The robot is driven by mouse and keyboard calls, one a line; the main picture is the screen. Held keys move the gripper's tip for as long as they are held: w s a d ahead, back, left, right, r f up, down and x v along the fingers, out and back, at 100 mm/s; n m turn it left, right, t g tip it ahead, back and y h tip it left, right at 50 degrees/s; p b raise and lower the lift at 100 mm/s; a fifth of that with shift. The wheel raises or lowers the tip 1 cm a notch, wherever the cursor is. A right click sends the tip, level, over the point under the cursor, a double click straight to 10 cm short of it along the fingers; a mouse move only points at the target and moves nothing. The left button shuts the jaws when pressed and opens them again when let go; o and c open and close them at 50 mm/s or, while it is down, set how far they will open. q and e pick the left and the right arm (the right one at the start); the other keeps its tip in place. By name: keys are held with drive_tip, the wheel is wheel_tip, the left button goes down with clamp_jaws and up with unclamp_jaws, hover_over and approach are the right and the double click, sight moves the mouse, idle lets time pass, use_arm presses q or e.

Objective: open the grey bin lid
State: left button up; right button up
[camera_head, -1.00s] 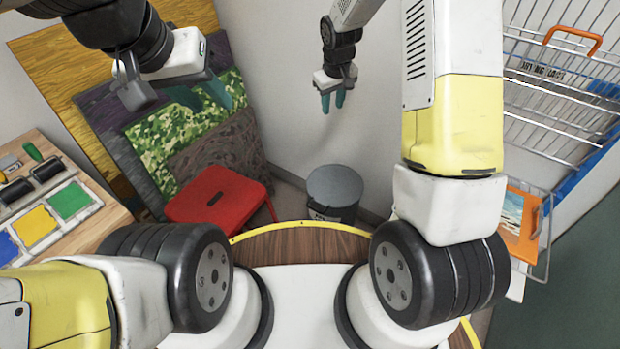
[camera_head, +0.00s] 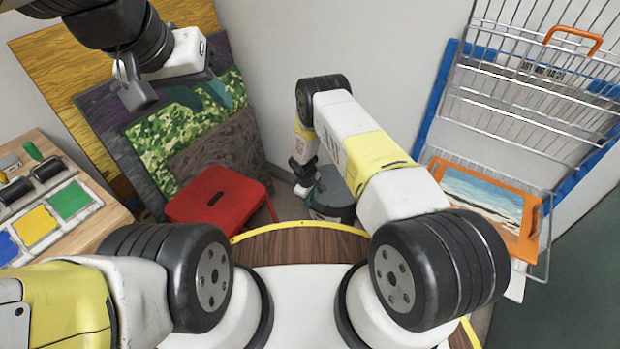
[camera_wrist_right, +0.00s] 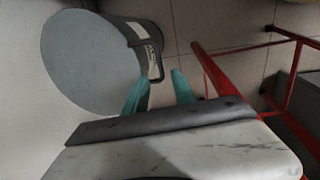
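The grey bin (camera_head: 336,188) stands on the floor near the wall, partly hidden by my right arm. The right wrist view shows its round grey lid (camera_wrist_right: 88,62), lying shut, and a dark handle with a white label (camera_wrist_right: 150,52) at its edge. My right gripper (camera_head: 304,189) is low at the bin's left side. In the right wrist view its two teal fingers (camera_wrist_right: 159,92) are apart with nothing between them, close to the handle; I cannot tell whether they touch the bin. My left gripper (camera_head: 203,96) is open and empty, high at the left.
A red stool (camera_head: 215,197) stands just left of the bin, its legs close to my right gripper. Painted panels (camera_head: 190,120) lean behind it. A wire rack (camera_head: 540,85) with a picture in an orange frame (camera_head: 520,240) is at the right. A printing table (camera_head: 95,190) is at the left.

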sight(312, 208)
drive_tip(key=f, duration=0.5)
drive_tip(key=shift+w+d+f, duration=0.2)
drive_tip(key=shift+w+d, duration=0.1)
drive_tip(key=shift+w, duration=0.05)
clamp_jaws()
idle(1.1)
